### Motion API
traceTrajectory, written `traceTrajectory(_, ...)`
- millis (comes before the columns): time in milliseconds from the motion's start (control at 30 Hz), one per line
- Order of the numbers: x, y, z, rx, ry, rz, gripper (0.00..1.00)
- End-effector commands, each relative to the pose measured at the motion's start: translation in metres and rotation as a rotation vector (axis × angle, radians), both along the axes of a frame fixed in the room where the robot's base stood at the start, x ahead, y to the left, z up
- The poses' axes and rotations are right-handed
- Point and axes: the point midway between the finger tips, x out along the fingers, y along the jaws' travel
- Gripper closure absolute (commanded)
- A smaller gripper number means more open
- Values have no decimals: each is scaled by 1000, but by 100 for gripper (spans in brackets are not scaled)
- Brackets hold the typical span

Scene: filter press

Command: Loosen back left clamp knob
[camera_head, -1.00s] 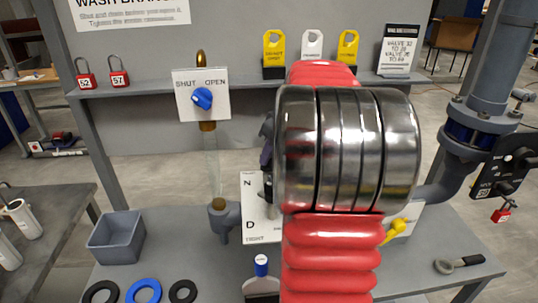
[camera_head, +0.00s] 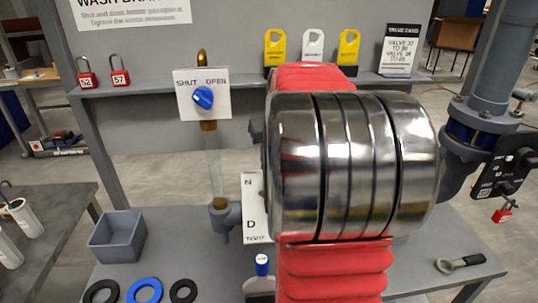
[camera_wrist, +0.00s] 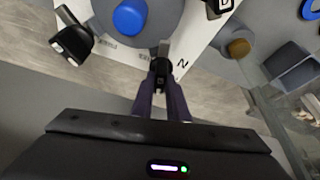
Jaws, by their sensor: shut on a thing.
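My gripper (camera_wrist: 161,82) is shut on a small dark knob (camera_wrist: 161,68) beside the white plate's N mark, which I take as the back left clamp knob. The fingers cover most of the knob, so its turn angle cannot be read. A second black knob (camera_wrist: 72,42) stands apart at the upper left of the wrist view. A blue round cap (camera_wrist: 130,17) lies between them, farther up. In the head view my arm hides the gripper's fingertips and the held knob.
A blue valve knob (camera_head: 203,97) sits on the SHUT/OPEN plate, above a clear tube (camera_head: 213,160). A grey bin (camera_head: 117,237) and several rings lie at the left of the bench. A black-handled tool (camera_head: 460,263) lies at the right. A pipe with a valve stands at the right.

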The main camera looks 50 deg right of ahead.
Motion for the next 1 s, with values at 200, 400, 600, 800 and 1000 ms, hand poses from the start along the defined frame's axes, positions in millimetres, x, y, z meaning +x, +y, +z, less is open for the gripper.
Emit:
traceTrajectory(200, 1, 2, 1, -1, 0, -149, 100)
traceTrajectory(400, 2, 3, 0, -1, 2, -288, 100)
traceTrajectory(600, 3, 4, 0, -1, 0, -426, 100)
traceTrajectory(800, 3, 4, 0, 0, 2, -547, 100)
traceTrajectory(1000, 3, 4, 0, 1, 1, -628, 100)
